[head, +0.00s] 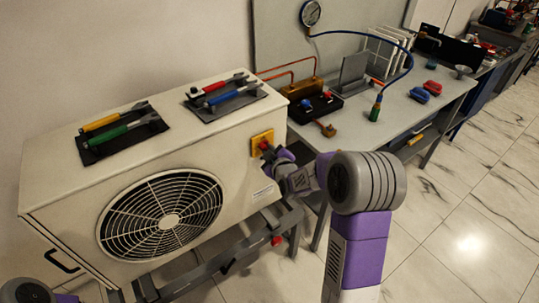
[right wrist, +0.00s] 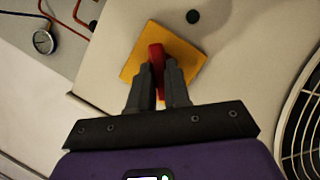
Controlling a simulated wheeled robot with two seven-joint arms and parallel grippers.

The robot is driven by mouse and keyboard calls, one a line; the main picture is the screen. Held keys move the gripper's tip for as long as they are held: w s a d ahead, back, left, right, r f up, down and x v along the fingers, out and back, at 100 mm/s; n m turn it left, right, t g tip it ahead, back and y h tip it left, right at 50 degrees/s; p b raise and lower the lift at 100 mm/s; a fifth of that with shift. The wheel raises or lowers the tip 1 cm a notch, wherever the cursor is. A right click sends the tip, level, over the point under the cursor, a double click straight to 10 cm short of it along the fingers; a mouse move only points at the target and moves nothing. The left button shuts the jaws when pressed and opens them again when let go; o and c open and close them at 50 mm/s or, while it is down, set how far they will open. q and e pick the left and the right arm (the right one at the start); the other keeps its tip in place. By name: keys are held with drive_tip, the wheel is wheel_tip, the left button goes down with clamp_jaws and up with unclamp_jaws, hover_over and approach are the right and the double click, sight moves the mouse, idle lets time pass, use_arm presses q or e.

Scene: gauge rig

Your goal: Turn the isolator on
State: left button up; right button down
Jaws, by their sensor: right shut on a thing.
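The isolator is a yellow square plate (head: 261,139) with a red handle, on the right part of the white outdoor unit's front (head: 80,215). In the right wrist view the yellow plate (right wrist: 186,54) shows turned at an angle, with the red handle (right wrist: 156,56) standing out from it. My right gripper (right wrist: 158,80) is shut on the red handle, one finger on each side. In the head view my right gripper (head: 272,153) reaches the isolator from the right and partly hides the handle. My left gripper is not in view; only a bit of my left arm shows at the bottom left.
A round fan grille (head: 165,215) is left of the isolator. Pliers-like tools lie on two dark mats (head: 122,133) on top of the unit. The floor at the right is clear.

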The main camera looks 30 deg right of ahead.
drive_tip(key=shift+d+r+m+g+y+p, duration=0.1)
drive_tip(key=shift+d+m+g+y+p, duration=0.1)
drive_tip(key=shift+m+y+p, duration=1)
drive_tip(key=shift+d+r+m+g+y+p, duration=0.15)
drive_tip(key=shift+m+y+p, duration=0.55)
drive_tip(key=shift+m, duration=1)
drive_tip(key=shift+f, duration=0.1)
drive_tip(key=c, duration=1.1)
unclamp_jaws()
